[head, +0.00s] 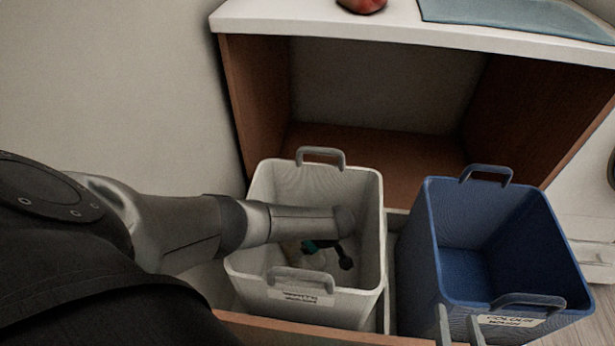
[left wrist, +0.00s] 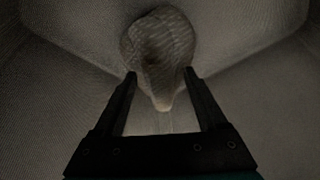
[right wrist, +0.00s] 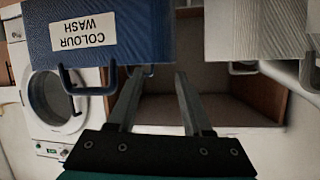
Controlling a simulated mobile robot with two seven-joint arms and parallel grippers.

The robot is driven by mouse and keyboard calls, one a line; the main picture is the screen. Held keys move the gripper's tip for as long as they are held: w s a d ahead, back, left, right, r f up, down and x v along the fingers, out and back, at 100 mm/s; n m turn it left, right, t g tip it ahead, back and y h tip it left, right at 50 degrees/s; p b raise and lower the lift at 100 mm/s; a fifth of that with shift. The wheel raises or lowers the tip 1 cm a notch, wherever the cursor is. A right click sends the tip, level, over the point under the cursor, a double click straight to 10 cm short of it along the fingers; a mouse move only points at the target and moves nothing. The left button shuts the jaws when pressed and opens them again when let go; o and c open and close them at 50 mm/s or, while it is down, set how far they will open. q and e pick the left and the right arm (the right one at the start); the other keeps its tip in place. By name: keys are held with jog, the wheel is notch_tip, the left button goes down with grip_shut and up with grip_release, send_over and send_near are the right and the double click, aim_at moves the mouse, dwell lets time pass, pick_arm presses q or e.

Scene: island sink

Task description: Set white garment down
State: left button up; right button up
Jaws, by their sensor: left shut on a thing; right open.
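The white garment (left wrist: 158,45) is a pale, bunched cloth between the fingertips of my left gripper (left wrist: 160,76) in the left wrist view. My left gripper (head: 342,256) reaches down inside the white bin (head: 262,195) and is shut on the garment. In the head view my left arm and the bin's front wall hide most of the garment. I cannot tell whether it touches the bin's floor. My right gripper (head: 459,325) is open and empty at the front of the blue bin (head: 440,235). It also shows in the right wrist view (right wrist: 155,72).
The blue bin, labelled "COLOUR WASH" (right wrist: 84,32), stands right of the white bin and looks empty. Both bins have raised grey handles. A wooden cabinet (head: 250,100) with a white top stands behind them. A washing machine (right wrist: 52,100) shows in the right wrist view.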

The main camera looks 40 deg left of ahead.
pick_arm(q)
jog(key=shift+f, duration=0.15)
jog(key=o, duration=1.5)
